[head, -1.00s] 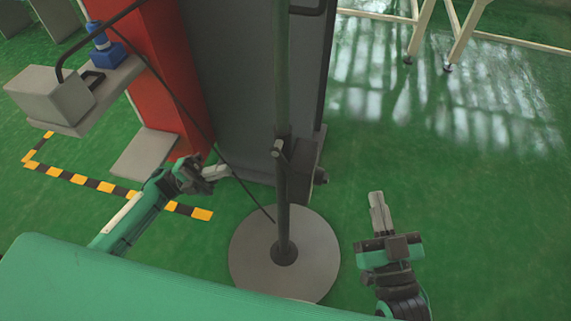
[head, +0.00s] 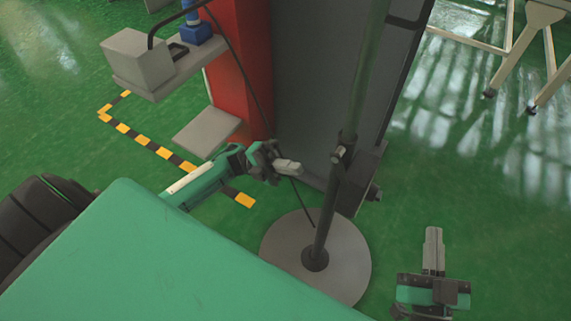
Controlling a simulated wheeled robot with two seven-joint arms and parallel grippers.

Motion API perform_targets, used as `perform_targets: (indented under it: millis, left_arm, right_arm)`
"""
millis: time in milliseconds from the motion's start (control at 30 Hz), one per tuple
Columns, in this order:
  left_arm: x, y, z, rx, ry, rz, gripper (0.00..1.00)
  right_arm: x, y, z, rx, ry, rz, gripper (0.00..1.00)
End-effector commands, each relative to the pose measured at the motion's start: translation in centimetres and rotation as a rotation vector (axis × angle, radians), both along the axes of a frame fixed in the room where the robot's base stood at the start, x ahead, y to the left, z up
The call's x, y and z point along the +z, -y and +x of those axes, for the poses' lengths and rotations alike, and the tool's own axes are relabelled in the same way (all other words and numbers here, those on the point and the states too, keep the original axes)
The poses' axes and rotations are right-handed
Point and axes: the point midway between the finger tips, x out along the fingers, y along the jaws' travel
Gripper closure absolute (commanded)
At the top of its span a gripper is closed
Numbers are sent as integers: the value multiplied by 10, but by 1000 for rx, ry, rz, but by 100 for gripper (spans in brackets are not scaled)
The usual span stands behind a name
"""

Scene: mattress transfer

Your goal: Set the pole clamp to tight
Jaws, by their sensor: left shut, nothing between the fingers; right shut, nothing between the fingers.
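The pole (head: 330,205) stands upright on a round grey base plate (head: 284,246). The pole clamp (head: 341,153) is a small dark collar with a light knob, partway up the pole. I cannot tell from this view whether it is tight or loose. My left gripper (head: 289,167) is shut and empty, left of the pole and a little below the clamp in the picture, apart from both. My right gripper (head: 433,250) is shut and empty, to the right of the base plate, away from the pole.
A grey and red cabinet (head: 310,90) stands right behind the pole. A shelf (head: 160,84) with a grey box (head: 138,56) and a blue object (head: 194,32) is at upper left. A thin black cable hangs near the pole. Green floor is free at right.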

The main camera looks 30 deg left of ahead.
Motion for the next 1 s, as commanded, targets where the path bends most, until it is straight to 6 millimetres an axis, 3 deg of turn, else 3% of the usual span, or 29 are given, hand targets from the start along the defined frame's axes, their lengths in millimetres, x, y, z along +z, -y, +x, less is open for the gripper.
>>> perform_targets:
  millis: [200, 400, 600, 1000]
  left_arm:
    - [22, 43, -2, -1, 2, -2, 100]
    - [35, 70, -3, -2, 0, -2, 100]
    - [40, 80, -3, -1, 0, 0, 100]
    - [39, 81, -3, -1, -2, -5, 100]
  right_arm:
    - [-5, -1, 0, 4, -24, -7, 100]
    - [-5, -1, -1, 3, -21, -6, 100]
    - [-3, -1, -1, 3, -10, -3, 100]
    - [-2, -1, -1, 1, -3, -2, 100]
